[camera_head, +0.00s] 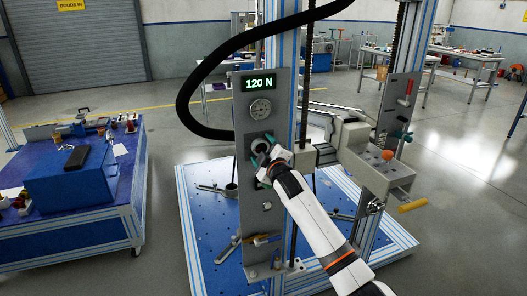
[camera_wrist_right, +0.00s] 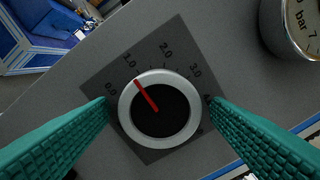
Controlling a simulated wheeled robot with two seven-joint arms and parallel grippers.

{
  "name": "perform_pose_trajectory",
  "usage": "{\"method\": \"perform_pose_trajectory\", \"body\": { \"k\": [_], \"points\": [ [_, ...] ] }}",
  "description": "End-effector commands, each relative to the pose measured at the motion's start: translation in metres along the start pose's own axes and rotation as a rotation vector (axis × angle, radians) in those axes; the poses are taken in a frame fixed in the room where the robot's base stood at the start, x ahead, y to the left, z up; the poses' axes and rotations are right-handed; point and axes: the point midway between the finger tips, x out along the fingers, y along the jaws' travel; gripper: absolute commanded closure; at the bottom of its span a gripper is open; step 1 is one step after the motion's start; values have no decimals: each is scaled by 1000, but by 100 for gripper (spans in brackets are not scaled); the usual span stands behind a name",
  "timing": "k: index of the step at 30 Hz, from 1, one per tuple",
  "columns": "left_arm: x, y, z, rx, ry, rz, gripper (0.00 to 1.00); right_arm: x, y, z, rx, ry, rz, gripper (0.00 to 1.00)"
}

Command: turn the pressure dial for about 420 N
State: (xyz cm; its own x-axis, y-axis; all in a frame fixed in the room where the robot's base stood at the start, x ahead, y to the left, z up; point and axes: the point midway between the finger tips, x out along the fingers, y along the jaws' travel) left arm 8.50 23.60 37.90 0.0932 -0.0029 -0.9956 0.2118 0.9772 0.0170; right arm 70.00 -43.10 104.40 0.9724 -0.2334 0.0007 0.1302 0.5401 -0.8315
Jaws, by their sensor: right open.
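The pressure dial (camera_wrist_right: 160,110) is a round black knob with a silver ring on a dark square scale plate. Its red pointer is just on the 0.0 side of the 1.0 mark. My right gripper (camera_wrist_right: 160,135) is open, its green ribbed fingers on either side of the dial. In the head view my right gripper (camera_head: 263,165) is at the grey panel (camera_head: 248,200) and partly hides the dial (camera_head: 262,144). The green display (camera_head: 258,84) above reads 120 N. My left gripper is in neither view.
A round gauge (camera_head: 261,109) sits above the dial; it also shows in the wrist view (camera_wrist_right: 298,28) at upper right. A black hose (camera_head: 186,95) arcs around the panel's left. A blue bench (camera_head: 70,235) stands left. The floor between bench and rig is clear.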

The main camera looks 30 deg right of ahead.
Motion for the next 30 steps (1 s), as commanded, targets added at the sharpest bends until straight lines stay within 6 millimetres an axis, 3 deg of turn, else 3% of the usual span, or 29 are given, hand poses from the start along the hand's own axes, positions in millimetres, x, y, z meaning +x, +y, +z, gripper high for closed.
{"method": "perform_pose_trajectory", "body": {
  "k": [5,14,23,30],
  "points": [
    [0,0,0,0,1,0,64,0,0,0,0,0,1,28],
    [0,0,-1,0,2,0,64,0,0,0,0,0,1,73],
    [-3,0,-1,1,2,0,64,0,0,0,44,1,2,73],
    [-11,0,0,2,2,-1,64,0,1,0,187,2,3,73]
  ]
}}
